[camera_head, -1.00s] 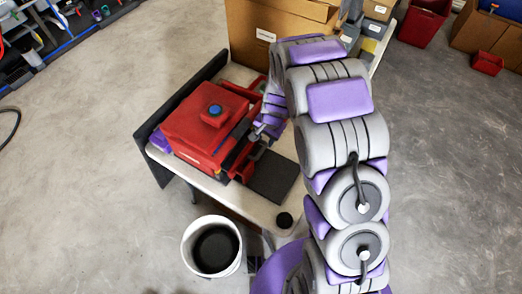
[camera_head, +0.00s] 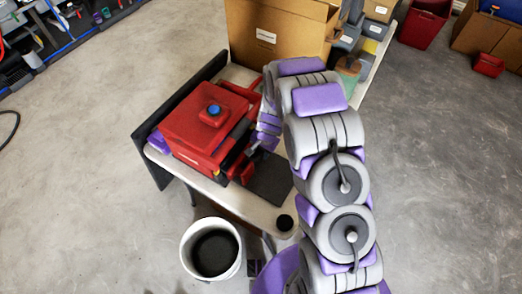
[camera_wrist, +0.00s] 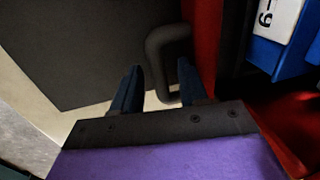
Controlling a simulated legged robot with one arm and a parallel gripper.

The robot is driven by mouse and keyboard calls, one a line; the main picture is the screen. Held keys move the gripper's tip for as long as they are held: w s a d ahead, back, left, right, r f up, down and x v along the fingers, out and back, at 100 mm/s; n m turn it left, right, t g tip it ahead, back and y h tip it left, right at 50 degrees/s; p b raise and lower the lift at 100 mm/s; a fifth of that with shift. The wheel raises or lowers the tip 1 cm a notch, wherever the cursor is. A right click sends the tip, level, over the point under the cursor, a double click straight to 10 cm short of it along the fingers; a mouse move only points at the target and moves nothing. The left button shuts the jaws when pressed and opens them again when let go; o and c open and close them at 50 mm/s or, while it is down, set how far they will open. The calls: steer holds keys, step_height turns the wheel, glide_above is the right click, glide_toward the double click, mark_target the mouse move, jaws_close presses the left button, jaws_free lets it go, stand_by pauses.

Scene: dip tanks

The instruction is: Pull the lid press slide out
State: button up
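The lid press is a red box (camera_head: 205,128) with a blue button on top, on a pale table. In the wrist view a dark looped handle (camera_wrist: 167,62) stands beside a red upright face (camera_wrist: 203,40). My gripper (camera_wrist: 160,85) is open, with dark blue fingers either side of the handle's near end; I cannot tell whether they touch it. In the head view my gripper (camera_head: 252,150) is at the press's right side, small and partly hidden by my arm. I cannot make out the slide itself clearly.
A white bucket (camera_head: 212,270) stands on the floor in front. A cardboard box (camera_head: 275,35) and grey bins are behind.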

jaws_close()
stand_by(0.4)
